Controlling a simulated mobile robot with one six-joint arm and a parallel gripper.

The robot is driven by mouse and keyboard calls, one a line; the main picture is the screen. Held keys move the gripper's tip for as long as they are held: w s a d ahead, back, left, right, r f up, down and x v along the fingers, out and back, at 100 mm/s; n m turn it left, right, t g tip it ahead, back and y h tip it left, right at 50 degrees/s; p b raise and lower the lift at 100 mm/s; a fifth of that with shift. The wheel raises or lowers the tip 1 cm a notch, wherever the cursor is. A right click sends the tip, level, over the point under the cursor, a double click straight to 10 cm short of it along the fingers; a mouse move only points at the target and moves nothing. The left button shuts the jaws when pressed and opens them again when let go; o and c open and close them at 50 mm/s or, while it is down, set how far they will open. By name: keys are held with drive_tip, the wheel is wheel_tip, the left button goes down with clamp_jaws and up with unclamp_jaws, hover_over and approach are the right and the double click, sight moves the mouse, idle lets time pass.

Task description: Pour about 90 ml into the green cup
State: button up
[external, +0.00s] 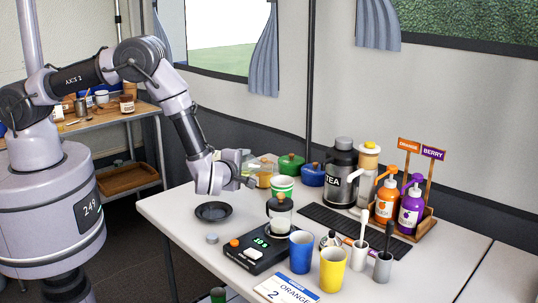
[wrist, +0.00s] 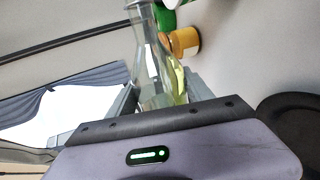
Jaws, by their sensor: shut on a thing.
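My gripper (external: 246,178) is shut on a clear glass carafe (wrist: 150,62) with pale yellow-green liquid low in it. In the wrist view the carafe stands between the fingers, its narrow neck toward the top edge. In the external view my gripper hides most of it. A green cup with a white band (external: 282,188) stands on the table just right of my gripper, apart from it. Its inside cannot be seen.
A black plate (external: 213,212) lies below my gripper. Green (external: 291,165) and blue pots (external: 312,175), a tea urn (external: 341,170) and pump bottles (external: 386,205) are behind.

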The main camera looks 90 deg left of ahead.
drive_tip(key=shift+w+r+m+g+p, duration=0.1)
drive_tip(key=shift+r+m+g+p, duration=0.25)
drive_tip(key=shift+r+p, duration=0.25)
idle(0.4)
drive_tip(key=shift+s, duration=0.25)
drive_tip(key=shift+s+r, duration=0.1)
drive_tip(key=shift+s, duration=0.35)
drive_tip(key=shift+r+m+p, duration=0.35)
drive_tip(key=shift+m, duration=0.1)
idle(1.4)
drive_tip(key=f+n+b, duration=0.1)
drive_tip(key=b, duration=0.1)
drive_tip(key=f+n+b, duration=0.1)
drive_tip(key=f, duration=0.1)
drive_tip(key=f+t+b, duration=0.1)
drive_tip(key=f+b, duration=0.1)
drive_tip(key=shift+s+f+n+b, duration=0.15)
drive_tip(key=shift+s+n+b, duration=0.15)
drive_tip(key=shift+n+b, duration=0.1)
drive_tip(key=shift+a+r+n, duration=0.1)
drive_tip(key=shift+r+n, duration=0.1)
drive_tip(key=shift+n, duration=0.1)
drive_tip(key=shift+s+n+t, duration=0.15)
drive_tip(key=shift+n+t, duration=0.15)
drive_tip(key=shift+t, duration=0.05)
